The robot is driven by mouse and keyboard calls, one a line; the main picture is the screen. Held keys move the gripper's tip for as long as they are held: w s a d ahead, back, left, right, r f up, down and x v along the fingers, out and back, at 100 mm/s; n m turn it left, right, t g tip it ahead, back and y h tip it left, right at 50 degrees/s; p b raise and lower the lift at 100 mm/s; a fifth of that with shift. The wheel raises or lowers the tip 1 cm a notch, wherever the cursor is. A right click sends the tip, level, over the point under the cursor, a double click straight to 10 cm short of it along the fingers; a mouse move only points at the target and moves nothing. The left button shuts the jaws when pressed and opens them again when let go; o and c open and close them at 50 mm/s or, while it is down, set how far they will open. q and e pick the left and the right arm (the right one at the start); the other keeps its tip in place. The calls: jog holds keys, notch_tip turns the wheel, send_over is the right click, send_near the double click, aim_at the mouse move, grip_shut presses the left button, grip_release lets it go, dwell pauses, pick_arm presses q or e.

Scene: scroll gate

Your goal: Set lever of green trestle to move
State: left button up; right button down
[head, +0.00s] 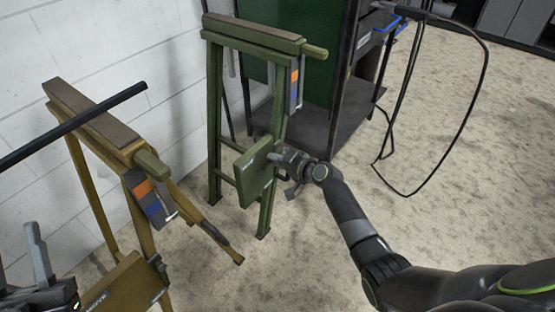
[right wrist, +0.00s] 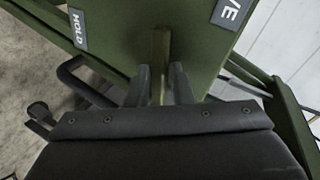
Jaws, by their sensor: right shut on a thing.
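The green trestle (head: 214,120) stands upright in the middle of the head view. A green plate (head: 247,180) is fixed low on its frame. In the right wrist view the plate (right wrist: 185,25) carries a HOLD label (right wrist: 78,30) at left and a partly cut-off label ending in "VE" (right wrist: 229,12) at right. An olive lever (right wrist: 160,55) lies between the labels. My right gripper (right wrist: 160,88) is shut on the lever; it also shows in the head view (head: 280,157). Part of my left gripper (head: 38,262) shows at lower left, its jaws unclear.
A yellow trestle (head: 72,150) stands at left, with a MOVE-labelled plate (head: 118,290) low on it. A dark cart (head: 325,120) stands behind the green trestle. A black cable (head: 475,100) hangs at right. A white block wall is at left; open floor lies at right.

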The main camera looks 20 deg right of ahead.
pick_arm(q)
jog(key=w+a+f+n+g+y+p, duration=0.1)
jog(key=w+a+f+n+g+p, duration=0.1)
jog(key=f+g, duration=0.7)
jog(key=shift+w+f+n+g+y, duration=0.35)
jog(key=shift+w+f+n, duration=0.25)
jog(key=shift+f, duration=1.9)
pick_arm(e)
jog(key=shift+w+d+r+m+g+y, duration=0.1)
jog(key=shift+w+r+m+g+y, duration=0.1)
jog(key=shift+r+m+y, duration=0.3)
jog(key=shift+w+r+m+g+y, duration=0.1)
jog(key=shift+r+m+g+y, duration=0.1)
jog(key=shift+r+m, duration=0.5)
jog(key=c, duration=1.7)
grip_release()
jog(key=shift+o, duration=0.6)
jog(key=shift+s+f, duration=0.1)
